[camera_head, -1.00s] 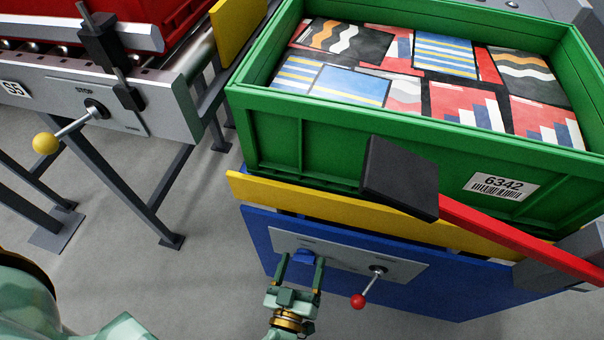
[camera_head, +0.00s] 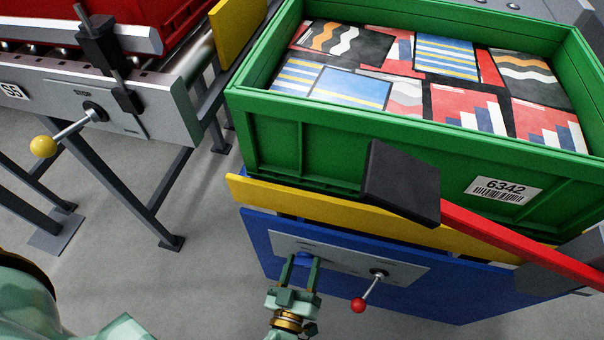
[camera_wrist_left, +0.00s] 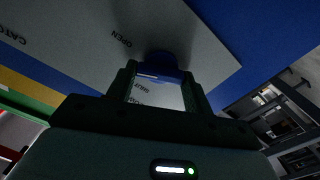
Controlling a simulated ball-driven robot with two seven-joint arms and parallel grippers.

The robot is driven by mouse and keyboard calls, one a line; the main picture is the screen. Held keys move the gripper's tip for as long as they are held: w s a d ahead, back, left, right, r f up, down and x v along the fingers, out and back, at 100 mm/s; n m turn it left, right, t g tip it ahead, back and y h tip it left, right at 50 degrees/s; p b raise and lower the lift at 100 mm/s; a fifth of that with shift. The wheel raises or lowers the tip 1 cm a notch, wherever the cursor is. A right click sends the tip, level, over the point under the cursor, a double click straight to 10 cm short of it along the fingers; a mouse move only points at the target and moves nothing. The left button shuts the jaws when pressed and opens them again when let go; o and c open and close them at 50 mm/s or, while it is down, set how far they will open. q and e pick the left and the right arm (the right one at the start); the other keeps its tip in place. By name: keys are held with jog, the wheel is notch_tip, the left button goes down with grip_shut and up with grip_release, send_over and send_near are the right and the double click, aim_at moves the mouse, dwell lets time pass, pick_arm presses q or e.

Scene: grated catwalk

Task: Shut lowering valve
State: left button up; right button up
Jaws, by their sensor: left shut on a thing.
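The lowering valve appears as a blue knob (camera_head: 303,258) on a light grey panel (camera_head: 340,264) on the blue front below the green crate. My left gripper (camera_head: 302,265) is shut on the knob, one finger on each side. In the left wrist view, the blue knob (camera_wrist_left: 160,62) sits between the fingertips (camera_wrist_left: 159,76), partly in shadow. The panel there (camera_wrist_left: 205,60) carries the words OPEN and SHUT; which one the knob points to cannot be told. My right gripper is not in view.
A red-ball lever (camera_head: 359,305) stands out of the panel, right of my gripper. A red bar with a black pad (camera_head: 400,182) crosses in front of the green crate (camera_head: 300,145). A conveyor with a yellow-ball lever (camera_head: 43,146) is at the left. The floor between is clear.

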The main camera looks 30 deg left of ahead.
pick_arm(q)
jog(key=shift+s+a+f+n+b, duration=0.1)
jog(key=shift+n+b, duration=0.2)
jog(key=shift+n, duration=1.85)
jog(key=shift+d+f+n+b, duration=0.15)
jog(key=shift+n+b, duration=0.1)
jog(key=shift+n, duration=1.85)
jog(key=shift+s+a+f+n+b, duration=0.15)
jog(key=shift+n+b, duration=0.15)
jog(key=shift+n, duration=1.85)
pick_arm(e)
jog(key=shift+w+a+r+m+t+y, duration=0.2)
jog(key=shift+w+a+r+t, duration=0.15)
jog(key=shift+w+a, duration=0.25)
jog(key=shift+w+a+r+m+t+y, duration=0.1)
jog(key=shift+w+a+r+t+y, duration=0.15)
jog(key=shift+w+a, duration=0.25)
pick_arm(q)
jog(key=shift+w, duration=0.1)
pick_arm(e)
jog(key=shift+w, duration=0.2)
pick_arm(q)
jog(key=o, duration=1)
jog(key=shift+r, duration=0.1)
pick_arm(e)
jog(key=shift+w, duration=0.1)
